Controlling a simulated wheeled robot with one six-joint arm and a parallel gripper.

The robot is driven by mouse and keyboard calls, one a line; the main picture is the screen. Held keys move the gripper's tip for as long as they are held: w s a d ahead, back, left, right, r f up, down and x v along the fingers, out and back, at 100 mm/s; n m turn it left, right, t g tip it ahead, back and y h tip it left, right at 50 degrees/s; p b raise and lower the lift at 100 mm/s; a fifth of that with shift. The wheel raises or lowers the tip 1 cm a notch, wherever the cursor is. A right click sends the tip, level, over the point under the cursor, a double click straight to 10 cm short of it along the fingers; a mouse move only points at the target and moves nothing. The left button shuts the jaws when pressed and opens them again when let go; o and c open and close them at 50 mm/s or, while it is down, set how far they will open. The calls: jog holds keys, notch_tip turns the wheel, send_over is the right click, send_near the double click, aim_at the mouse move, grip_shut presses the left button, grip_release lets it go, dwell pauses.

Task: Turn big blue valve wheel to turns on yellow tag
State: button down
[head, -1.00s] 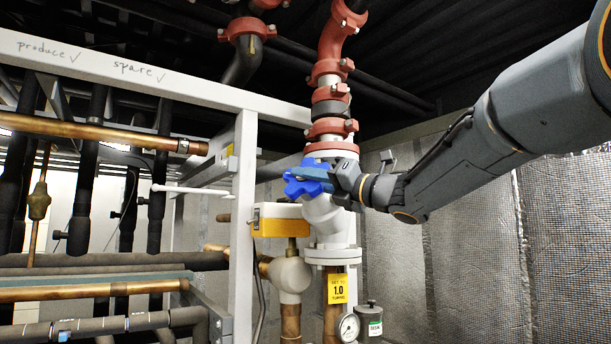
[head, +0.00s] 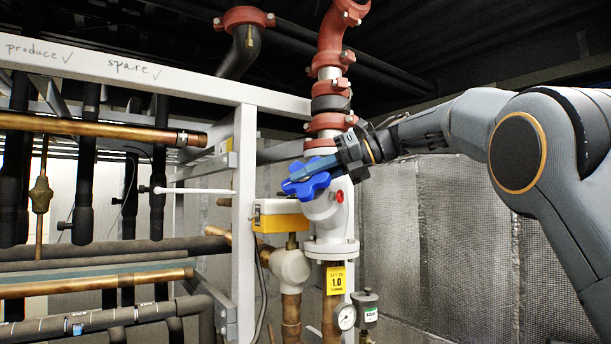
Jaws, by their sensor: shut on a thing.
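The big blue valve wheel (head: 306,186) sits on the white valve body (head: 331,212) on the vertical pipe, right of the white post. My gripper (head: 322,164) reaches in from the right and is shut on the wheel's upper right side, covering part of the rim. The yellow tag (head: 336,280) hangs below the valve flange. It reads "SET TO 1.0", with a small last line that looks like "TURNS".
A yellow and white box (head: 280,215) stands close left of the valve. A gauge (head: 345,316) and small canister (head: 367,305) are below right. Red couplings (head: 331,122) rise above. The white frame post (head: 243,210) is left; free room lies right of the valve.

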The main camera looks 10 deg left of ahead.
jog(key=shift+n+g+h, duration=0.3)
jog(key=shift+g+h, duration=0.3)
dwell(0.3)
jog(key=c, duration=1.9)
grip_release()
jog(key=shift+b+v, duration=0.35)
jog(key=shift+v, duration=3.5)
jog(key=shift+r, duration=0.1)
